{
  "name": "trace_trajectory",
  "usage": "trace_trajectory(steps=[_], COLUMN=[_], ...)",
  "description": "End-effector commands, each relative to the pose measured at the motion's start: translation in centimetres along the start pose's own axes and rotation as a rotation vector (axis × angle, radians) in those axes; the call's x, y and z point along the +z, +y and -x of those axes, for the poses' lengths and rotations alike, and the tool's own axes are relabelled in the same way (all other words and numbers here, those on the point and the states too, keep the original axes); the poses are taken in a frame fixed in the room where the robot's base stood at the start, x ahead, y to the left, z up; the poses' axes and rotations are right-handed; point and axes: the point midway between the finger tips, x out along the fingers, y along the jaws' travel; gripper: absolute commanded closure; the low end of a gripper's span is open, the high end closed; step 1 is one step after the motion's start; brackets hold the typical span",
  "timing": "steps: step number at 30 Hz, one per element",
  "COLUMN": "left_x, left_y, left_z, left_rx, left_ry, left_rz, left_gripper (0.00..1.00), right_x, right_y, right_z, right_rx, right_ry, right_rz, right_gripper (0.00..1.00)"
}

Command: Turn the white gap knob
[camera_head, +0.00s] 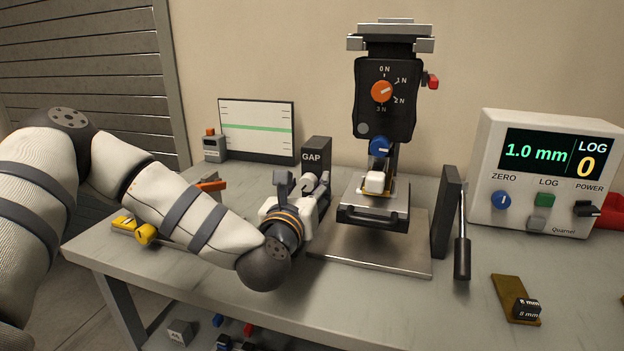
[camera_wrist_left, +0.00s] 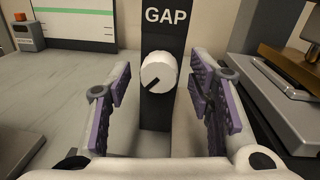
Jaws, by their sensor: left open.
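The white gap knob (camera_wrist_left: 159,70) sits on the front of a dark upright panel marked GAP (camera_wrist_left: 165,20), which also shows in the head view (camera_head: 316,150). The knob's dark pointer line slants to the lower left. My left gripper (camera_wrist_left: 160,92) is open, with one purple-padded finger on each side of the knob and a clear gap on both sides. In the head view my left gripper (camera_head: 301,188) is in front of the GAP panel and partly hides the knob. My right gripper is not in view.
Right of the gripper stands the clamp with its metal base plate (camera_head: 375,240) and orange dial (camera_head: 382,91). A readout box (camera_head: 535,150) shows 1.0 mm and LOG 0.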

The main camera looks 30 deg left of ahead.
Motion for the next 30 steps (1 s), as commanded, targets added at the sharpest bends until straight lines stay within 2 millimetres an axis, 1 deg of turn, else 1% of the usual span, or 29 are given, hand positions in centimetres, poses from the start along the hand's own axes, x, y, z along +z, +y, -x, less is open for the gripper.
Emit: trace_trajectory(steps=[7,8,9,14,18,20,21,24,27,30], left_x=[-0.06,-0.06,-0.06,-0.06,0.02,0.22,0.33,0.08,-0.08,-0.09], left_y=[0.01,0.01,0.01,0.01,0.01,0.03,0.05,0.05,0.07,0.07], left_z=[0.04,0.04,0.04,0.03,0.04,0.09,0.08,0.05,0.01,0.0], left_rx=[0.0,0.0,0.0,0.0,0.0,0.0,0.0,-0.001,-0.002,-0.002], left_ry=[0.001,0.001,0.001,0.001,-0.001,-0.008,-0.014,-0.02,-0.024,-0.024], left_rz=[0.0,-0.001,-0.001,-0.001,-0.016,-0.075,-0.132,-0.258,-0.323,-0.331], left_gripper=[0.52,0.54,0.64,1.0,1.0,1.0,1.0,1.0,1.0,1.0], right_x=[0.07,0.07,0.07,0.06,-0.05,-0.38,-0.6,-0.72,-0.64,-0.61], right_y=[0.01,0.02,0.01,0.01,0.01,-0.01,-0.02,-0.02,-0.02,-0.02], right_z=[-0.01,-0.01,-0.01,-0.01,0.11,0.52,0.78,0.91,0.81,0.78], right_rx=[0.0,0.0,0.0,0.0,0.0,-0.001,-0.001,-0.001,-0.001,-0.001], right_ry=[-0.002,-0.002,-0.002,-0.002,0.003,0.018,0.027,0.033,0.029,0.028], right_rz=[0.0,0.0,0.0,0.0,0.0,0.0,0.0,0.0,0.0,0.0], right_gripper=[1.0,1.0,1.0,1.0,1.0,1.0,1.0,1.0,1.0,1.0])
